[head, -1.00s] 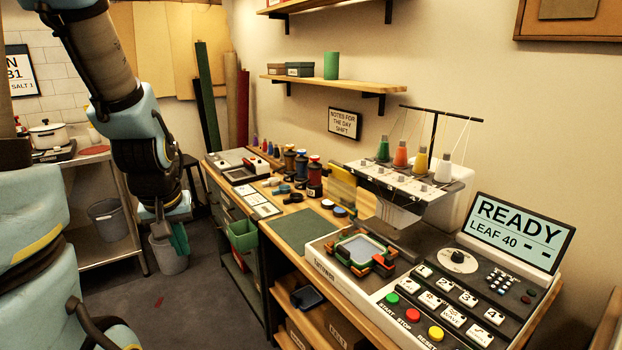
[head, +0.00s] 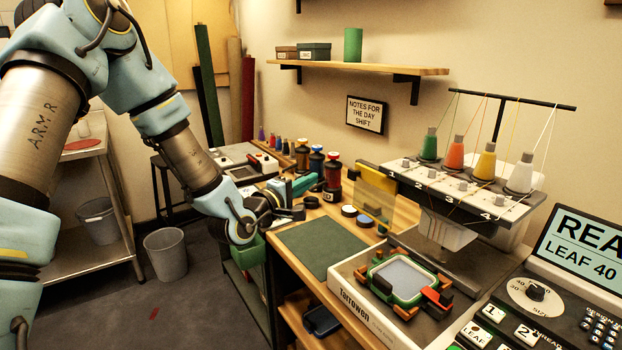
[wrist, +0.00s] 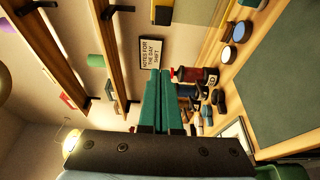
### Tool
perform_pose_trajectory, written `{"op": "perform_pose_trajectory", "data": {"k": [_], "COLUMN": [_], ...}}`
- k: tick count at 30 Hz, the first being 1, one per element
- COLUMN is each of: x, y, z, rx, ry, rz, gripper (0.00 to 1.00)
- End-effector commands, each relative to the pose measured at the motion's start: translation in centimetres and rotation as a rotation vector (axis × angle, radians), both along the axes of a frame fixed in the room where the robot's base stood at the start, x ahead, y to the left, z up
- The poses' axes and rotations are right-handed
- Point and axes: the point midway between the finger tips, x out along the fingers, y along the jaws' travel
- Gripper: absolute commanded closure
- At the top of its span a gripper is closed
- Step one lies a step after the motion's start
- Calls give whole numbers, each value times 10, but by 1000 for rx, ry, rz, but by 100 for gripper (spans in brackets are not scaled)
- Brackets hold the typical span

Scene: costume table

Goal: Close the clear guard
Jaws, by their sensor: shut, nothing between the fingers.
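The clear guard (head: 374,199) is a see-through panel with a yellow upper band. It stands upright at the left side of the embroidery machine's head (head: 455,185), swung out from its front. My gripper (head: 316,180) has teal fingers and is left of the guard, apart from it, over the back part of the table. The fingers point right and are shut and empty. They also show shut together in the wrist view (wrist: 161,72). A green hoop (head: 400,277) with orange clamps sits on the machine bed below the head.
Dark thread jars (head: 333,174) stand close behind my gripper. A green mat (head: 318,248) lies clear in front. Thread cones (head: 484,165) top the machine. A shelf (head: 365,67) hangs above.

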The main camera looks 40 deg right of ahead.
Motion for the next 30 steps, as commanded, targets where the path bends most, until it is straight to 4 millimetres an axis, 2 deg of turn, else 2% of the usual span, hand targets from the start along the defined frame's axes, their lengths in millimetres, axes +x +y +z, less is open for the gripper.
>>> {"op": "perform_pose_trajectory", "data": {"k": [14, 21, 30], "x": [24, -6, -15], "y": [-85, -83, -81], "z": [3, 2, 0], "rx": [4, 6, 5], "ry": [-2, 1, -3], "rz": [2, 0, 3], "gripper": [100, 100, 100]}}
